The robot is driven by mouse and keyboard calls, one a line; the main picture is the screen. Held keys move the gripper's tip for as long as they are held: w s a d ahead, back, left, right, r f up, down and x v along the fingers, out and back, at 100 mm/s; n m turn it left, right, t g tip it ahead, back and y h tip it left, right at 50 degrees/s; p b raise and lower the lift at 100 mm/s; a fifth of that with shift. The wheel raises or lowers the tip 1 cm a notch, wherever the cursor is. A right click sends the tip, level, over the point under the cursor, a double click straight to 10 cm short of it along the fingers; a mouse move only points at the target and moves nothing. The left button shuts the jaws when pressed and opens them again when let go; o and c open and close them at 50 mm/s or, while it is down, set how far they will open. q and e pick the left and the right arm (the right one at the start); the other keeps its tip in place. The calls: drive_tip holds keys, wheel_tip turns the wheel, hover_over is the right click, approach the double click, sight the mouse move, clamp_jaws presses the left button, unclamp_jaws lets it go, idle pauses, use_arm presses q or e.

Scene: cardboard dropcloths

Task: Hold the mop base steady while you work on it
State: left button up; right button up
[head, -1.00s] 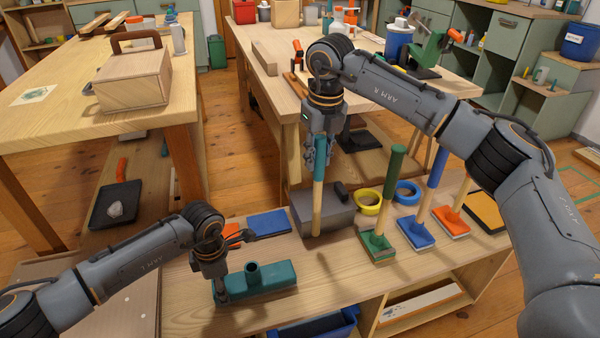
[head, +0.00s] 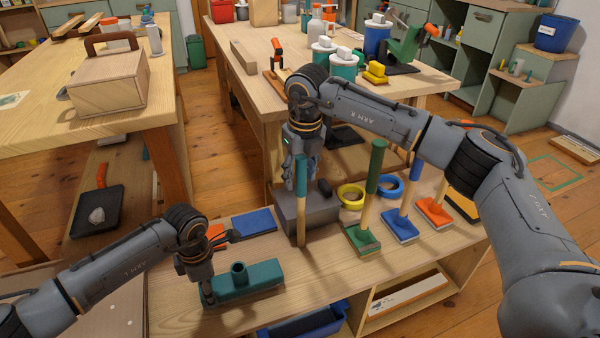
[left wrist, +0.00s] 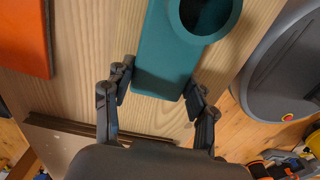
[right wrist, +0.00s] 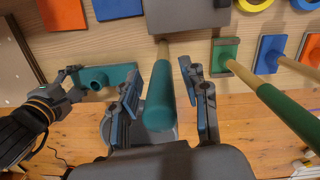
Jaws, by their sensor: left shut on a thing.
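The teal mop base (head: 255,280) lies flat on the low bench, its round socket facing up. It fills the upper middle of the left wrist view (left wrist: 165,65). My left gripper (head: 207,293) is shut on its left end, one finger on each side. My right gripper (head: 301,160) is shut on the teal grip of a wooden mop handle (head: 301,215). The handle is upright, to the right of the base and apart from it. In the right wrist view the teal grip (right wrist: 160,100) is between the fingers. Whether the handle's lower end touches the bench is unclear.
A grey block (head: 320,218) stands right behind the handle. Green (head: 362,240), blue (head: 402,228) and orange (head: 435,213) mops stand to the right. Yellow (head: 351,196) and blue tape rolls lie behind them. Blue (head: 253,223) and orange pads lie behind the base.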

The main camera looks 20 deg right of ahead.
sight(300, 158)
drive_tip(key=r, duration=0.7)
drive_tip(key=s+r, duration=0.1)
drive_tip(key=r, duration=0.3)
drive_tip(key=shift+s+d, duration=0.1)
drive_tip(key=shift+o, duration=0.4)
drive_tip(key=shift+s+r, duration=0.15)
drive_tip(key=shift+r, duration=0.25)
drive_tip(key=f, duration=0.8)
drive_tip(key=shift+w+a+f, duration=0.3)
drive_tip(key=shift+f, duration=0.1)
drive_tip(key=shift+w+d+f, duration=0.1)
drive_tip(key=shift+w+f, duration=0.05)
drive_tip(key=shift+f, duration=0.75)
drive_tip(key=shift+w+d+f, duration=0.1)
drive_tip(key=shift+w+f, duration=0.05)
drive_tip(key=shift+f, duration=0.75)
drive_tip(key=shift+w+f, duration=0.15)
drive_tip(key=shift+f, duration=0.75)
clamp_jaws()
